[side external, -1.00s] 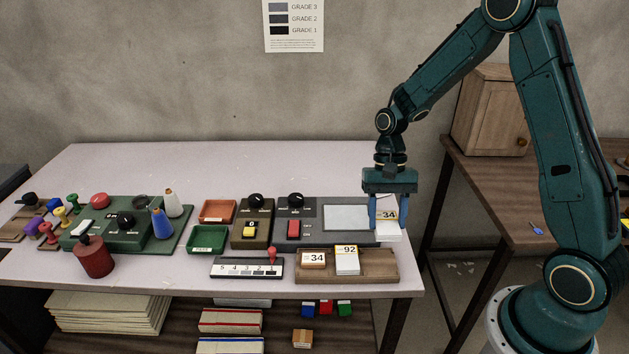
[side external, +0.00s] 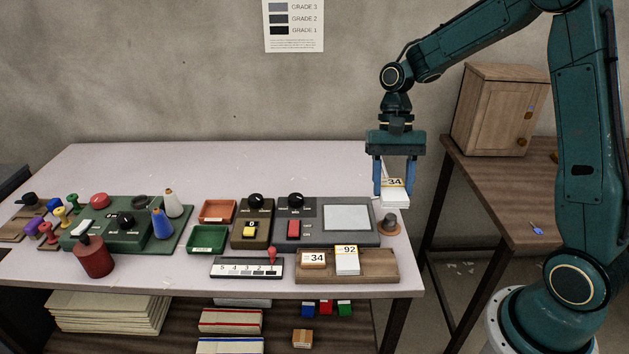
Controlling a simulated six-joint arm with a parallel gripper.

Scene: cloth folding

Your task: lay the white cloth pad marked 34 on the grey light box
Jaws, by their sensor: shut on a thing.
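My gripper (side external: 395,190) is shut on the white cloth pad marked 34 (side external: 395,197), which has a cream label band at its top. It holds the pad in the air, above and to the right of the grey light box (side external: 367,235). The light box has a pale, bare panel (side external: 346,218) at its right end, and a black knob and red switch at its left. The pad is not over the panel in this view.
A wooden tray (side external: 385,265) in front of the light box holds a block marked 34 (side external: 313,259) and a white pad marked 92 (side external: 347,262). A small dark knobbed object (side external: 390,224) stands at the box's right edge. The table behind the box is clear.

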